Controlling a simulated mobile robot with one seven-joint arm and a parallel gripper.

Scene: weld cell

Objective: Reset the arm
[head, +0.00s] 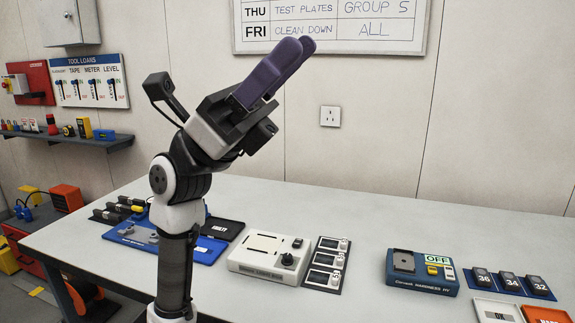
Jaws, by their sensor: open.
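My gripper (285,66) is raised above the bench in the head view, in front of the wall, with its purple fingers pointing up and to the right. The fingers overlap in this view, and nothing shows held between them. It is open and touches nothing. My arm stands upright in front of the bench's left part and hides some of what lies behind it.
The pale bench (340,215) carries a blue tray (207,249), a white instrument (262,257), a panel of small displays (326,262) and a blue hardness tester (421,274). A shelf (80,138) and whiteboard (330,30) are on the wall.

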